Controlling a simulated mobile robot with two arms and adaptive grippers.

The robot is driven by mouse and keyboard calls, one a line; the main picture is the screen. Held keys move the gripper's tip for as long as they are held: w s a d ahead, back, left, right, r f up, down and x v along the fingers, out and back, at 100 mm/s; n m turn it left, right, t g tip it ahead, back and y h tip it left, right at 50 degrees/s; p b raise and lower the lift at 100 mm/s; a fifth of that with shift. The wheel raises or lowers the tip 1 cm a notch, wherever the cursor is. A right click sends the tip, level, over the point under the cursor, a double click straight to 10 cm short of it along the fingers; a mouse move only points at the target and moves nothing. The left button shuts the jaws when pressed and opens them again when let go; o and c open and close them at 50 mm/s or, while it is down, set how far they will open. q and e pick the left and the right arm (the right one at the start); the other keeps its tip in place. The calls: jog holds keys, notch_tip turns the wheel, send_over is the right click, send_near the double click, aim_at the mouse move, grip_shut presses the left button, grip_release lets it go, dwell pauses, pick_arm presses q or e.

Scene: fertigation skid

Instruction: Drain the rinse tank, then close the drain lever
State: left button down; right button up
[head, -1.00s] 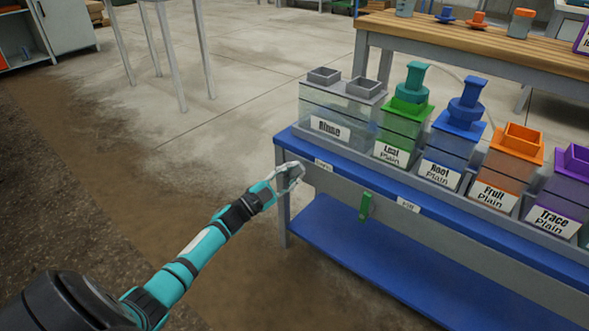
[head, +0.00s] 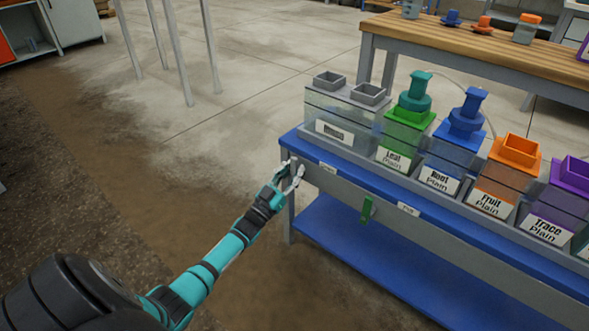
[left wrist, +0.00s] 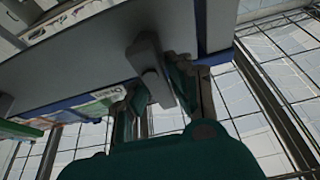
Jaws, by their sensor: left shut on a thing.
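The clear rinse tank (head: 365,118) stands at the left end of the row on the blue bench in the head view. Its label is blurred now and its water level is hard to tell. My left gripper (head: 293,174) is at the left end of the bench's grey front rail. In the left wrist view, a grey lever (left wrist: 150,68) hangs from the rail between the fingers of my left gripper (left wrist: 158,92), which is shut on it. The fingers mostly hide this lever in the head view. My right gripper is out of view.
A green lever (head: 367,211) hangs from the rail further right. Leaf (head: 398,133), Root, Fruit and Trace tanks stand right of the rinse tank. A wooden-topped table (head: 450,42) stands behind. The floor left of the bench is open.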

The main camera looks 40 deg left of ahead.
pick_arm(q)
jog(key=shift+s+d+f+n, duration=0.15)
jog(key=shift+d+f+n, duration=0.15)
jog(key=shift+f, duration=0.05)
jog(key=c, duration=1.3)
grip_release()
jog(key=shift+o, duration=0.5)
jog(key=shift+a+r, duration=0.1)
jog(key=shift+r, duration=0.05)
jog(key=d+v, duration=0.1)
jog(key=v, duration=1)
jog(key=shift+s+a, duration=0.45)
